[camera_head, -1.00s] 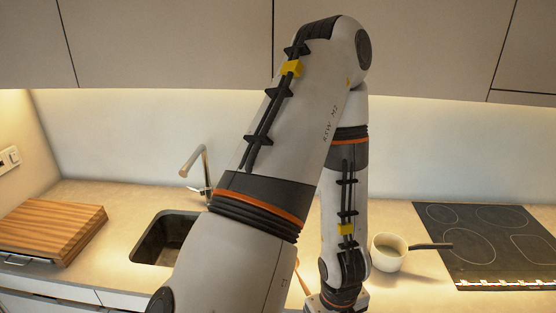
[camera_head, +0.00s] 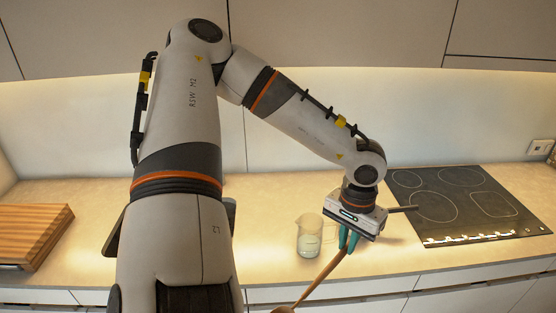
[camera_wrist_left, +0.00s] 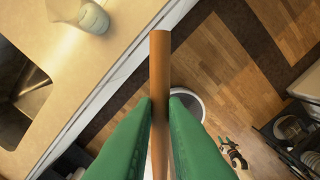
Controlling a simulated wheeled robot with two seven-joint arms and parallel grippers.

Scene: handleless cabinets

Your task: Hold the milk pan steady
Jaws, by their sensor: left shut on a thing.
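The milk pan shows only by its dark handle (camera_head: 403,209) in the head view, at the left edge of the hob. Its body is hidden behind my left gripper and wrist. My left gripper (camera_head: 347,240) points down over the counter's front, its green fingers shut on a wooden spoon (camera_head: 317,281). The spoon slants down to the left, past the counter edge. In the left wrist view the spoon's shaft (camera_wrist_left: 160,70) stands between the green fingers (camera_wrist_left: 160,115). Whether the gripper touches the pan I cannot tell. My right gripper is not in view.
A clear glass jug (camera_head: 309,238) stands on the counter just left of my gripper. The black hob (camera_head: 462,205) is at right, a wooden board (camera_head: 35,232) at far left. The wrist view shows wooden floor (camera_wrist_left: 215,60) and an open dish rack (camera_wrist_left: 290,130).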

